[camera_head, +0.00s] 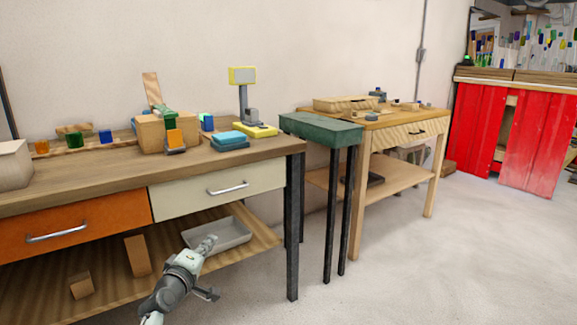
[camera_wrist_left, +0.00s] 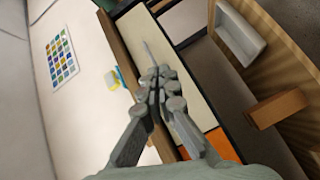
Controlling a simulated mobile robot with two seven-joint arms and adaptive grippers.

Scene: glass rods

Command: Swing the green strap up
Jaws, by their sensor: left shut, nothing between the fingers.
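A green piece (camera_head: 164,111), which looks like the strap, lies over the top of a wooden box (camera_head: 150,133) on the workbench, in the head view. A wooden slat (camera_head: 151,88) stands tilted up behind it. My left gripper (camera_head: 208,243) is low in front of the bench, below the cream drawer and well away from the green piece. In the left wrist view my left gripper (camera_wrist_left: 158,76) is shut and empty, with the cream drawer front (camera_wrist_left: 160,50) beyond it. The strap cannot be made out in that view. My right gripper is not in view.
The bench has an orange drawer (camera_head: 70,228) and a cream drawer with a metal handle (camera_head: 228,188). A grey tray (camera_head: 228,233) lies on the shelf below. A yellow-based device (camera_head: 243,100) and blue boxes (camera_head: 229,140) stand right of the wooden box.

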